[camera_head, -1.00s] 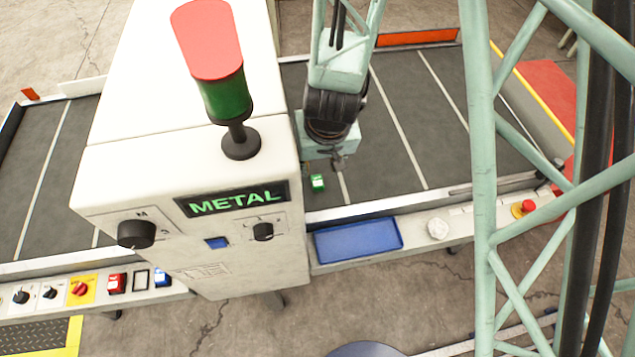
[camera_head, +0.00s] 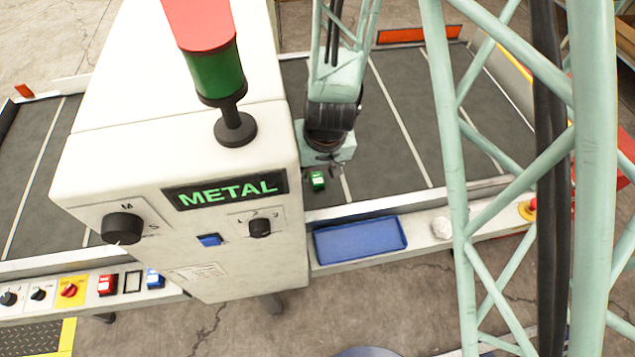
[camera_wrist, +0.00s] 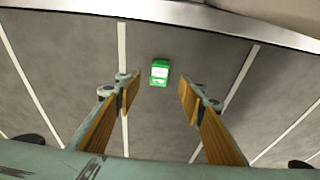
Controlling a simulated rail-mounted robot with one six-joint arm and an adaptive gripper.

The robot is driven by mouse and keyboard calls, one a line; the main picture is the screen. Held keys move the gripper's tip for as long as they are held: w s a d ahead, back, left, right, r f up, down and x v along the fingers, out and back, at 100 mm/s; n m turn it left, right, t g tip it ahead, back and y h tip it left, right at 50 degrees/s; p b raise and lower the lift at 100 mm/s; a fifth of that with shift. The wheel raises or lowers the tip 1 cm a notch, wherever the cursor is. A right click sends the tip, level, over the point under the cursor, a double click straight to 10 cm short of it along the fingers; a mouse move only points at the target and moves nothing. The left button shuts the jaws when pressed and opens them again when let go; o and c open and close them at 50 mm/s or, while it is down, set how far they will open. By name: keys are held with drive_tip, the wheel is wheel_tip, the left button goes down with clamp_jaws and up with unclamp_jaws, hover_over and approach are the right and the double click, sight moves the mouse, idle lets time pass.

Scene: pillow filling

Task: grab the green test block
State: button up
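The green test block (camera_head: 317,180) lies on the dark conveyor belt, just right of the white machine. It is a small green box with a white label. In the wrist view the green test block (camera_wrist: 160,72) sits beyond the fingertips, about midway between them and a little further out. My gripper (camera_wrist: 156,92) is open, with its two wood-coloured finger pads spread apart and nothing between them. In the head view my gripper (camera_head: 321,172) is at the block, pointing down; the exact height gap cannot be told.
The white machine with the METAL display (camera_head: 228,192) stands close on the left. A belt rail (camera_head: 385,203) runs along the near edge, with a blue tray (camera_head: 360,238) on the ledge in front. The conveyor belt (camera_head: 405,120) is clear to the right.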

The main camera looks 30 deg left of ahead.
sight(318, 178)
drive_tip(key=shift+f, duration=0.4)
drive_tip(key=shift+w+b+x, duration=0.2)
drive_tip(key=shift+b+x, duration=0.85)
drive_tip(key=shift+x, duration=1.55)
drive_tip(key=shift+a, duration=0.15)
drive_tip(key=c, duration=1)
